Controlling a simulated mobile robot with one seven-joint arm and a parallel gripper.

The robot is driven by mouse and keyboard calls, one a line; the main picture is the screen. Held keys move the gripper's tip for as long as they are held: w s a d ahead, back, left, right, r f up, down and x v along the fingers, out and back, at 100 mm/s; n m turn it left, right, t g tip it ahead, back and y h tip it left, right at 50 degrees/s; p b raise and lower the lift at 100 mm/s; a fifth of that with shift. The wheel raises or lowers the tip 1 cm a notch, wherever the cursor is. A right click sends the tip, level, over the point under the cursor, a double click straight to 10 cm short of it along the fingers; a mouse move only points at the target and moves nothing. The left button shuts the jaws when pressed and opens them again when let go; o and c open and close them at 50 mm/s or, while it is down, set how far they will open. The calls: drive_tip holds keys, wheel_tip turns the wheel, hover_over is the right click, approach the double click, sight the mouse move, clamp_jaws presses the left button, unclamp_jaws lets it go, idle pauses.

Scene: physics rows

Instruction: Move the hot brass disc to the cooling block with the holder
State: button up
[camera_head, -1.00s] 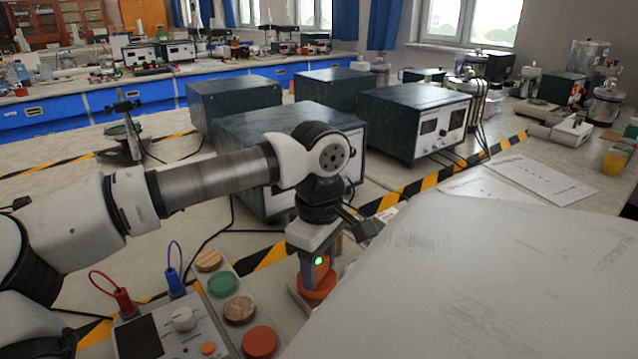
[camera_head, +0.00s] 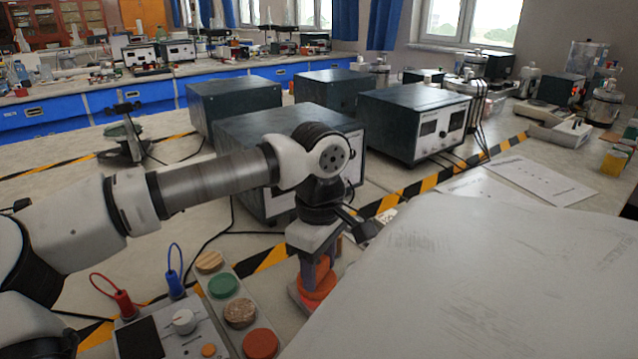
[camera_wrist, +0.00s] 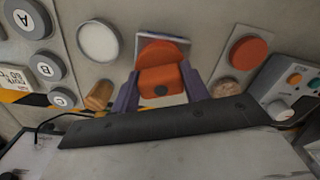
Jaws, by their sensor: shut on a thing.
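My gripper (camera_head: 318,272) points down in the head view, its purple-grey fingers shut on an orange block-like piece, likely the holder (camera_wrist: 161,82), which has a dark round spot. In the wrist view the fingers (camera_wrist: 160,74) stand on either side of this piece. A rounded orange part shows just beyond it, over a pale square plate (camera_wrist: 184,47); I cannot tell whether they touch. I cannot make out the brass disc for certain. The cooling block cannot be told for sure; grey round pieces marked A, B and C (camera_wrist: 45,65) lie at the left.
A grey strip (camera_head: 223,265) with wood, green, brown and red-orange discs lies left of my gripper. A control box (camera_head: 180,330) with red and blue plugs is beside it. Dark instrument boxes (camera_head: 285,140) stand behind. A large pale surface fills the right front.

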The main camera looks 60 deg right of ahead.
drive_tip(key=shift+r+p, duration=2.3)
drive_tip(key=shift+r, duration=1)
